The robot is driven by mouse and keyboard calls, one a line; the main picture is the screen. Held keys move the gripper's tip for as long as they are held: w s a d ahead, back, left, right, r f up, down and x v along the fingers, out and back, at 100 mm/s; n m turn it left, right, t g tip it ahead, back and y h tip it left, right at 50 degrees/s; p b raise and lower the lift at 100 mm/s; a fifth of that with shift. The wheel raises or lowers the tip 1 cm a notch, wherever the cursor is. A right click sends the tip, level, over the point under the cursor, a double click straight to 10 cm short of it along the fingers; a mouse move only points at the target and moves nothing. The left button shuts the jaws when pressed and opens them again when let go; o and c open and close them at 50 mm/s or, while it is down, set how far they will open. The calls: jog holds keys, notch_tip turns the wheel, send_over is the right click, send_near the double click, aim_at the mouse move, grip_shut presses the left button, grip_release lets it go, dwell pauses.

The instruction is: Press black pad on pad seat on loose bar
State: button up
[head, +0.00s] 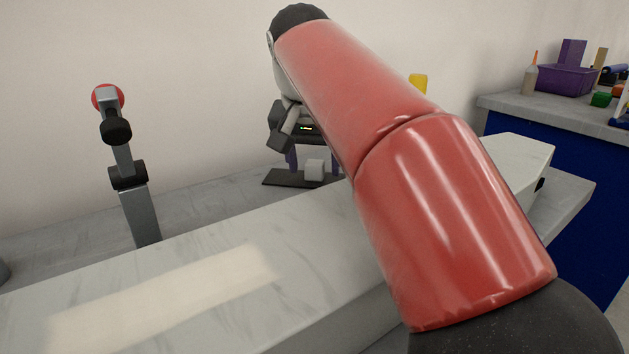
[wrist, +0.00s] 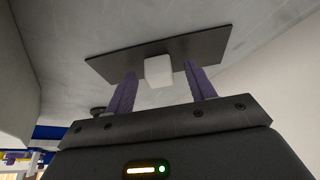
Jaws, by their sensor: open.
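The black pad (head: 277,178) looks like a thin dark plate lying flat on the grey surface beyond the pale beam. A small white block (head: 314,169) stands on the plate. In the wrist view, the black pad (wrist: 208,50) and the white block (wrist: 158,72) lie just beyond my fingertips. My gripper (head: 315,163) is open above the plate. Its two purple fingers are on either side of the block with gaps, and it holds nothing. My arm hides part of the area to the right. I cannot pick out the loose bar or its pad seat for sure.
A long pale marbled beam (head: 190,292) crosses the foreground. A grey upright post with a red knob (head: 140,215) stands at the left. At the right, a blue-fronted bench (head: 500,103) carries a purple bin (head: 565,79) and small items.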

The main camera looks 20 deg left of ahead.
jog(key=c, duration=1.1)
jog(key=shift+o, duration=0.2)
jog(key=shift+r, duration=0.1)
